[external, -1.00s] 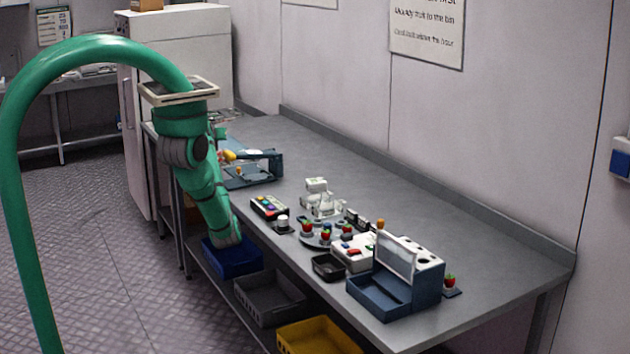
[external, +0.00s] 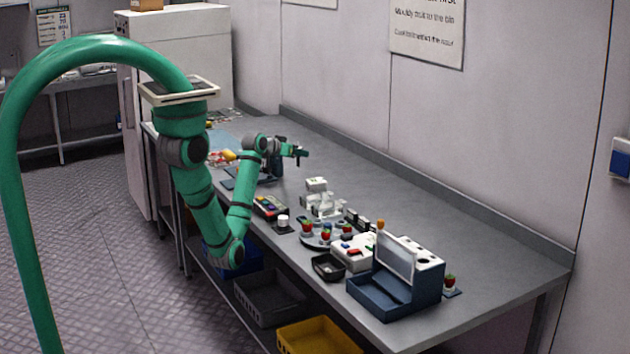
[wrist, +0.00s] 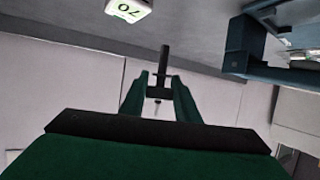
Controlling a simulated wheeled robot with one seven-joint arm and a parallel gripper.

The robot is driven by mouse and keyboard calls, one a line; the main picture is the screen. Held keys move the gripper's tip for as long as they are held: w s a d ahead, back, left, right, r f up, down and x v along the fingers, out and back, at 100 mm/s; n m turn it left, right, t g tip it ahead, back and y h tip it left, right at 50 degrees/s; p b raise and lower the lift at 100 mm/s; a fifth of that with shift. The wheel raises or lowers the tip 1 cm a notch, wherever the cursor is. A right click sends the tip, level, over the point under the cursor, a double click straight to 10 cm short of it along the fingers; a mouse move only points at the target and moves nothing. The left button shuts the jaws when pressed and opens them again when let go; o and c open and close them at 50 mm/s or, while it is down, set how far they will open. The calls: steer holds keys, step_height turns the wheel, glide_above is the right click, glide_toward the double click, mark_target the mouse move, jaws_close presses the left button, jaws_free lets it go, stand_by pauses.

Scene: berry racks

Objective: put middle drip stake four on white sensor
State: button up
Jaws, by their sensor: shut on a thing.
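My gripper (wrist: 159,90) is shut on a thin dark stake (wrist: 164,62), which sticks out beyond the fingertips in the wrist view. In the external view my gripper (external: 299,152) is held above the bench, to the right of the dark blue stand (external: 277,160). I cannot read which number the stake has.
The blue stand also shows at the upper right of the wrist view (wrist: 268,55). The bench's back strip is clear.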

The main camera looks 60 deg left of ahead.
steer(key=shift+m+h, duration=0.6)
steer(key=shift+h, duration=0.2)
steer(key=d, duration=0.1)
steer(key=w+d+f, duration=0.1)
steer(key=d, duration=0.1)
steer(key=w+d, duration=0.1)
steer(key=d, duration=0.1)
steer(key=shift+d+f, duration=0.1)
steer(key=shift+f, duration=0.15)
steer(key=shift+w+r+m+t+h, duration=0.5)
steer(key=shift+w+r+m+h, duration=1.1)
steer(key=shift+r, duration=0.85)
glide_above(316, 181)
steer(key=shift+h, duration=0.3)
steer(key=shift+w+a+f, duration=0.1)
steer(key=shift+f, duration=1.9)
steer(key=shift+w+a+f, duration=0.1)
steer(key=shift+f, duration=1.85)
steer(key=shift+f, duration=0.15)
steer(key=o, duration=1.2)
